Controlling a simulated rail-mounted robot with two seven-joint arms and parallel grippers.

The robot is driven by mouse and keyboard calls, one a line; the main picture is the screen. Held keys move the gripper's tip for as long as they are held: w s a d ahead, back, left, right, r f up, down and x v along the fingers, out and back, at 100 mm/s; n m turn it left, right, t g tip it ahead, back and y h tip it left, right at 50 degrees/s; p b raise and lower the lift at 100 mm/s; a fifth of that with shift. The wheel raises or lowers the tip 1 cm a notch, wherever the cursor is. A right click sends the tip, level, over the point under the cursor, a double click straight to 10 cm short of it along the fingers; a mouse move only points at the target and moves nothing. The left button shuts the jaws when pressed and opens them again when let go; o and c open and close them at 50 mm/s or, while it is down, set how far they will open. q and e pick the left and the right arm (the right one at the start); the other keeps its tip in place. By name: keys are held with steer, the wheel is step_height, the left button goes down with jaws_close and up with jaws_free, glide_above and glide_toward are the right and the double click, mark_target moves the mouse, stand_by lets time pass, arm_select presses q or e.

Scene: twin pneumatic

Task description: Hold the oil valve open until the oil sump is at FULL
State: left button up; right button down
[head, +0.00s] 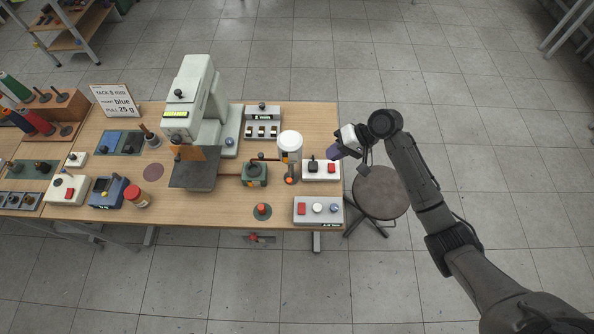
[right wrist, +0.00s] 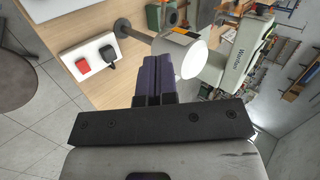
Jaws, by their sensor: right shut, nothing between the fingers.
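My right gripper (head: 337,154) is shut and empty above the right edge of the bench. Its purple fingers (right wrist: 158,78) are pressed together in the right wrist view. A white cylinder (head: 289,142) stands to their left in the head view; it also shows just past the fingertips in the right wrist view (right wrist: 190,60). An orange and dark part (head: 290,180) sits at its foot. A green unit (head: 256,178) with a dark round top is left of it. I cannot tell which part is the oil valve, nor read a sump level. My left gripper is not in view.
A white switch box (head: 321,173) with a red rocker and black lever lies below the right gripper; a grey button panel (head: 318,210) is nearer. A red button (head: 262,210) and a tall pale machine (head: 196,100) stand further left. A stool (head: 380,193) is beside the bench.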

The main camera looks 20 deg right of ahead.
glide_toward(290, 173)
steer(key=s+x, duration=0.1)
steer(key=x, duration=0.4)
steer(key=shift+a+f, duration=0.5)
steer(key=shift+a, duration=0.35)
